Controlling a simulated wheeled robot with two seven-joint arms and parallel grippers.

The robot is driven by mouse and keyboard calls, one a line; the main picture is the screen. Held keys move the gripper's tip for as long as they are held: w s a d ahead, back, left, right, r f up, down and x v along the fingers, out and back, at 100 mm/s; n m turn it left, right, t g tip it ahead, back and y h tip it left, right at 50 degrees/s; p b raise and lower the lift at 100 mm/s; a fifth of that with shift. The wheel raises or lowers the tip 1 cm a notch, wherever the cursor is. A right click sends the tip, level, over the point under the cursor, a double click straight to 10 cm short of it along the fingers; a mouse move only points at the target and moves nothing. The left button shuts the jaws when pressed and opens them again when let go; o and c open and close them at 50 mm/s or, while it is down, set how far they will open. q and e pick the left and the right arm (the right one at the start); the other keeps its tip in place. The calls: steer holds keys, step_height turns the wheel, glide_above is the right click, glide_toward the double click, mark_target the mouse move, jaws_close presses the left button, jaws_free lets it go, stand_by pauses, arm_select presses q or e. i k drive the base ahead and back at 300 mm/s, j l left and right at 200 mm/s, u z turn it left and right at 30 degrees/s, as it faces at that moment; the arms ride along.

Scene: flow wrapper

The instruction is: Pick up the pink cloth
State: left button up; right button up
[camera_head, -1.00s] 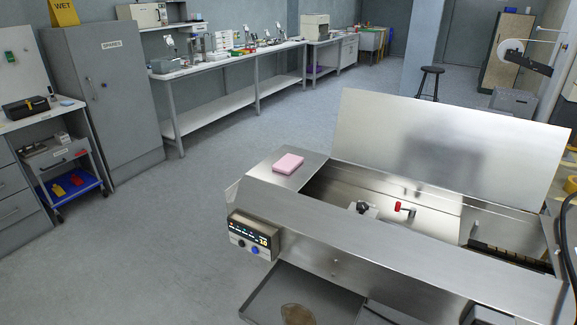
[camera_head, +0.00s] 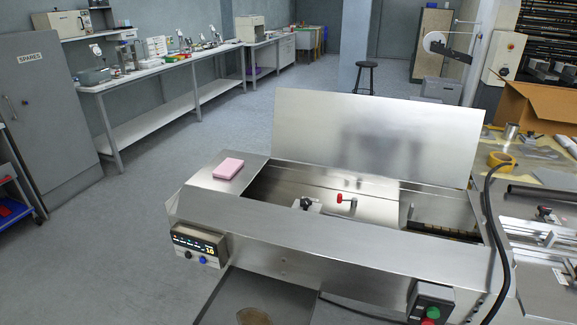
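The pink cloth (camera_head: 228,168) is a small folded pink block. It lies flat on the bare metal top at the left end of the flow wrapper (camera_head: 300,236), near the open well. Nothing covers it. Neither of my grippers shows in the head view.
The wrapper's lid (camera_head: 375,135) stands open behind the well. A control panel (camera_head: 199,244) juts from the front left, and a switch box (camera_head: 430,303) with green and red buttons sits at the front right. A red-knobbed lever (camera_head: 343,200) is in the well.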

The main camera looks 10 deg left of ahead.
mark_target(228, 168)
steer(key=i+j+z, duration=0.15)
steer(key=j+z, duration=0.3)
steer(key=i+j+z, duration=0.1)
steer(key=j+z, duration=0.2)
steer(key=z, duration=0.15)
steer(key=j+z, duration=0.85)
